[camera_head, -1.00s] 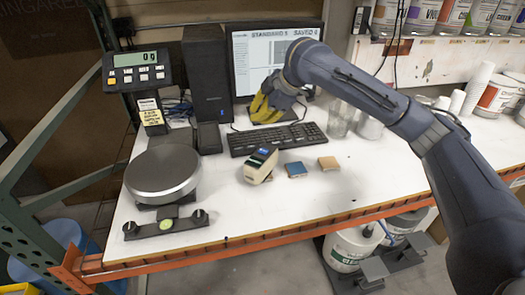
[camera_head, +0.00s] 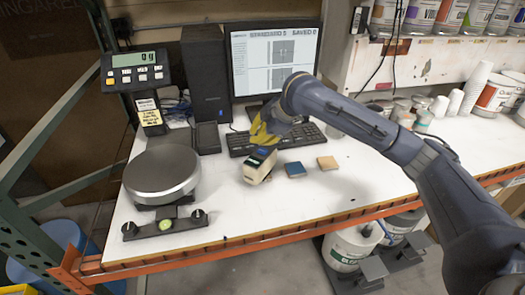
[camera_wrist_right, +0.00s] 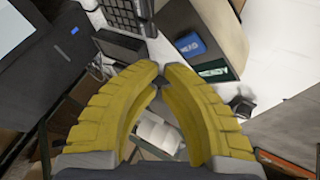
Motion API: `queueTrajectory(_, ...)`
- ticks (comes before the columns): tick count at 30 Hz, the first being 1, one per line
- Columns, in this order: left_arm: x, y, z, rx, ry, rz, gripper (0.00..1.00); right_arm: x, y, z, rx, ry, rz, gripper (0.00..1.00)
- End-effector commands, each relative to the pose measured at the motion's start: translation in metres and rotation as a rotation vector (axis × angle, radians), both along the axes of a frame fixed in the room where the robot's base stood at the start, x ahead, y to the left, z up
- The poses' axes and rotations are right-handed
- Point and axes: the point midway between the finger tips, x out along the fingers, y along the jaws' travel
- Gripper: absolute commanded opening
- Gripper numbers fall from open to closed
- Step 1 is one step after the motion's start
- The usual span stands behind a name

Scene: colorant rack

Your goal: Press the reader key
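The reader (camera_head: 260,166) is a small beige handheld device with a dark face, standing on the white table left of two small tiles. In the right wrist view the reader (camera_wrist_right: 226,38) is at upper right, showing a blue patch and a green label. My right gripper (camera_head: 264,134), with yellow fingers, is just above and behind the reader, apparently not touching it. In the right wrist view the fingertips (camera_wrist_right: 164,69) come nearly together with only a narrow gap and nothing held. My left gripper is not in view.
A blue tile (camera_head: 295,170) and a tan tile (camera_head: 328,163) lie right of the reader. The keyboard (camera_head: 240,143) and monitor (camera_head: 275,62) are behind. A round scale (camera_head: 162,172) stands at left. Jars and cups (camera_head: 440,106) stand at back right. The front right tabletop is clear.

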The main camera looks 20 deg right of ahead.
Motion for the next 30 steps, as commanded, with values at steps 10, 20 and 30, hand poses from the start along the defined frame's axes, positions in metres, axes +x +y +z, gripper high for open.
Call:
queueTrajectory(10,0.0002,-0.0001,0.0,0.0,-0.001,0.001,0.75,0.0,-0.0003,-0.0108,-0.001,0.0,0.0,0.0)
queueTrajectory(20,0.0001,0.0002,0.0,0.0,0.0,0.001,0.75,-0.0001,-0.0001,-0.0109,0.0,0.0,0.0,0.0)
queueTrajectory(30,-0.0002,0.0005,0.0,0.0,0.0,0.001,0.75,-0.0001,-0.0001,-0.0107,0.0,0.0,0.0,0.0)
